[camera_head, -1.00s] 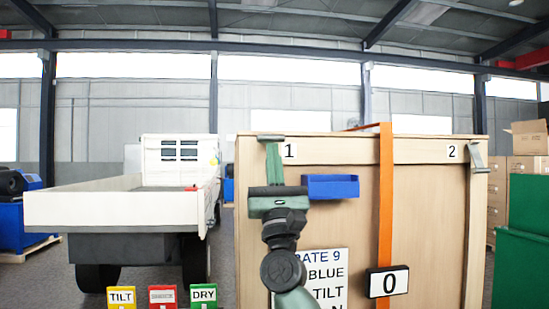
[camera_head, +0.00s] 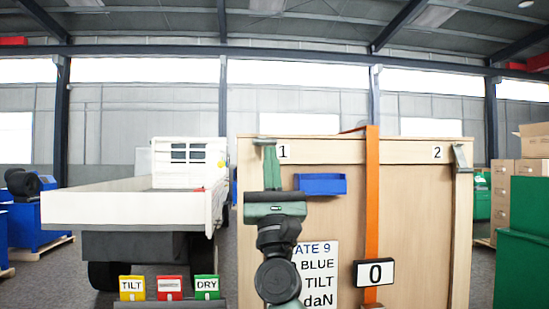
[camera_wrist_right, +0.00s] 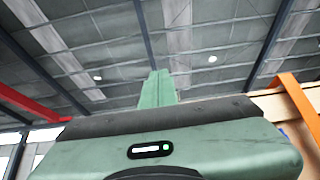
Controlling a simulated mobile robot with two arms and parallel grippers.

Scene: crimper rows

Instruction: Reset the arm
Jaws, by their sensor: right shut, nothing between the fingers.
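My right gripper (camera_head: 271,160) is green and points upward in front of the large wooden crate (camera_head: 415,215). Its fingers are together and hold nothing. The right wrist view shows the same closed green fingers (camera_wrist_right: 158,90) pointing toward the ceiling. My right arm rises from the bottom of the head view and hides part of the crate and its printed label (camera_head: 318,275). My left gripper is not in view.
The crate has an orange strap (camera_head: 372,200), a display reading 0 (camera_head: 374,273) and a blue tray (camera_head: 320,184). A white flatbed truck (camera_head: 130,207) stands left. TILT (camera_head: 131,287) and DRY (camera_head: 207,286) bins stand low in front. Green boxes (camera_head: 522,260) stand right.

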